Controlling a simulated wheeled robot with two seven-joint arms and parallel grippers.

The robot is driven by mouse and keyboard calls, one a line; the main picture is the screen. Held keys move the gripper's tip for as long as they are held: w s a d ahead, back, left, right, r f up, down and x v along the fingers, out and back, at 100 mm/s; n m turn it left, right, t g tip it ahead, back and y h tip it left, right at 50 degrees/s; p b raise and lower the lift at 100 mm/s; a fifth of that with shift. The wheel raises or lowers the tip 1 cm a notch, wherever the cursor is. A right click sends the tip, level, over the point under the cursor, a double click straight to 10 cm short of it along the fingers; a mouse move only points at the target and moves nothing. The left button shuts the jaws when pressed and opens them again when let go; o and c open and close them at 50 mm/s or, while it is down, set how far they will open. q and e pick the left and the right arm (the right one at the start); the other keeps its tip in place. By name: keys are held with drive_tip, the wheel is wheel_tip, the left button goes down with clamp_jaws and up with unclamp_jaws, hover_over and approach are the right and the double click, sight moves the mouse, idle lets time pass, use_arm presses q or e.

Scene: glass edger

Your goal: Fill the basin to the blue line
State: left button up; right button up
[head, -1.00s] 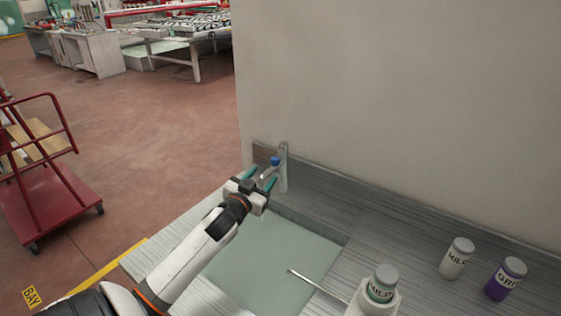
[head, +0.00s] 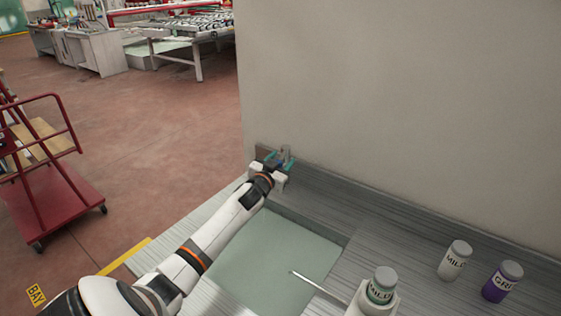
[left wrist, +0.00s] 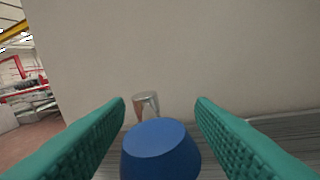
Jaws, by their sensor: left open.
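The basin (head: 285,255) is sunk in the counter and its inside looks pale green; I cannot make out a blue line or tell the water level. The metal tap (head: 287,153) stands at the basin's back, mostly hidden behind my left gripper (head: 277,164). In the left wrist view the tap's blue knob (left wrist: 160,150) sits between the two teal fingers of my left gripper (left wrist: 160,130), with a gap to each finger. The metal top of the tap (left wrist: 147,104) shows just beyond the knob. My left gripper is open.
A white bottle (head: 455,261) and a purple bottle (head: 502,281) stand on the counter (head: 400,250) at right. A wall (head: 400,100) rises behind. A red cart (head: 50,205) stands left.

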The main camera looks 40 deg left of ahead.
use_arm(q)
clamp_jaws()
drive_tip(key=d+n+g+y+b, duration=0.1)
drive_tip(key=y+b, duration=0.1)
drive_tip(key=b, duration=0.1)
drive_tip(key=w+n+g+y+b, duration=0.1)
drive_tip(key=n+y+b, duration=0.1)
drive_tip(key=b, duration=0.1)
drive_tip(key=w+d+n+g+y+b, duration=0.1)
drive_tip(key=n+y+b, duration=0.1)
drive_tip(key=b, duration=0.2)
drive_tip(key=shift+w+d+r+g+y, duration=0.1)
drive_tip(key=shift+w+d+g+y, duration=0.1)
drive_tip(key=shift+d+g+y, duration=0.2)
unclamp_jaws()
drive_tip(key=shift+w, duration=0.1)
